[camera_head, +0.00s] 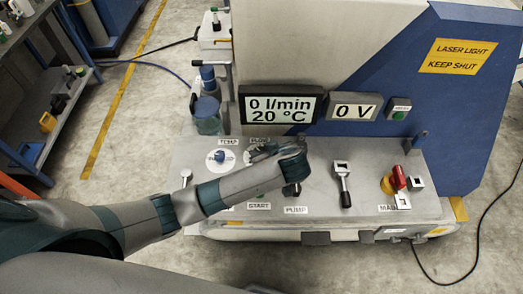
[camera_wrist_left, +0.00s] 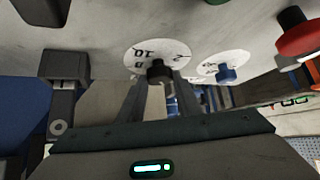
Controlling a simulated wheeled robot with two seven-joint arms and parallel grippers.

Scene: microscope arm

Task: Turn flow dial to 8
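The flow dial (camera_wrist_left: 143,57) is a white disc with a black knob (camera_wrist_left: 158,71); 10, 8 and 2 are legible in the left wrist view. My left gripper (camera_wrist_left: 158,84) is at this knob, its two fingers apart on either side of it. I see no clear contact. In the head view my left gripper (camera_head: 262,153) reaches over the panel and hides most of the dial. The display (camera_head: 280,104) reads 0 l/min and 20 °C. My right gripper is not in view.
The temperature dial (camera_head: 221,157) with a blue knob is just left of the flow dial. The pump lever (camera_head: 343,184) and red main switch (camera_head: 394,181) stand to the right on the panel (camera_head: 320,160). A blue-capped jar (camera_head: 208,115) stands behind left.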

